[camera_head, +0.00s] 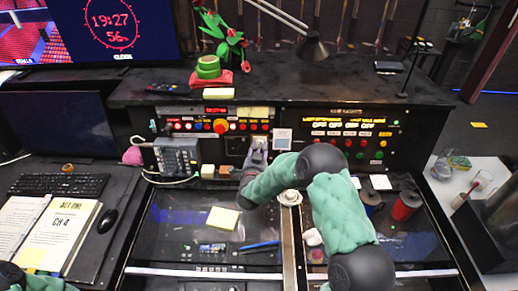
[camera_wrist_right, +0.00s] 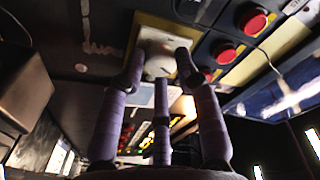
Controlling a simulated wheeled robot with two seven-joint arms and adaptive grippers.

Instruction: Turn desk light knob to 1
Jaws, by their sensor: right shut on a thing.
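My right gripper (camera_head: 256,155) reaches up to the black control panel at the back of the desk. In the right wrist view its purple fingers (camera_wrist_right: 160,75) are closed around a pale, rounded knob (camera_wrist_right: 158,45) on a pale plate. This looks like the desk light knob; its marks and setting cannot be read. In the head view the gripper mostly covers the knob. A desk lamp (camera_head: 313,47) with a dark shade stands above the panel. Only part of my left arm shows at the lower left; its gripper is out of view.
Red buttons (camera_wrist_right: 252,20) sit close beside the knob. A larger red button (camera_head: 220,126) is left of the gripper, with a grey phone-like box (camera_head: 177,156) farther left. A lit panel (camera_head: 345,124) with several coloured buttons is to the right. A red can (camera_head: 406,206) stands on the right.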

